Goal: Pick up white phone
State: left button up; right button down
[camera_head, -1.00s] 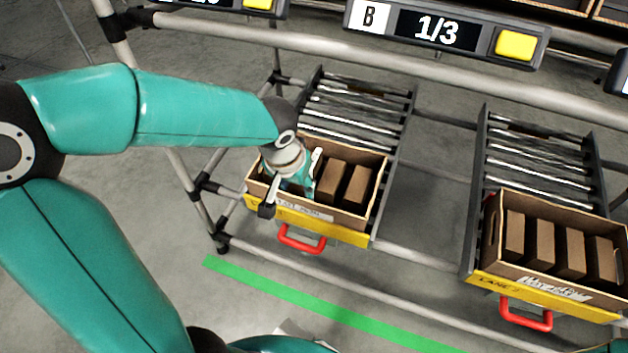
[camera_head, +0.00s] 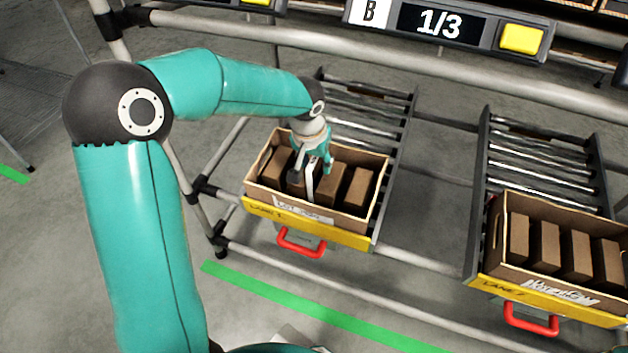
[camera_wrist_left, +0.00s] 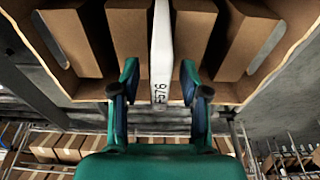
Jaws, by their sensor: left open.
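A thin white slab, which looks like the white phone (camera_head: 310,183), stands on edge among brown boxes in the left carton (camera_head: 345,222). In the left wrist view the phone (camera_wrist_left: 162,45) shows its narrow edge with dark digits. My left gripper (camera_head: 313,166) is over this carton, pointing down into it. In the wrist view its fingers (camera_wrist_left: 158,85) are open, one on each side of the phone, with a visible gap on both sides. The lower part of the phone is hidden in the carton. My right gripper is not in view.
Brown boxes (camera_head: 358,187) stand close on both sides of the phone. The carton walls surround them. A second carton (camera_head: 490,245) with several brown boxes sits on the right lane. A metal rail (camera_head: 300,42) and a display marked 1/3 (camera_head: 440,24) run above.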

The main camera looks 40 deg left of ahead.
pick_arm(q)
jog(key=shift+w+f, duration=0.15)
jog(key=shift+f, duration=0.4)
jog(key=shift+c, duration=0.2)
grip_shut()
jog(key=shift+r, duration=0.15)
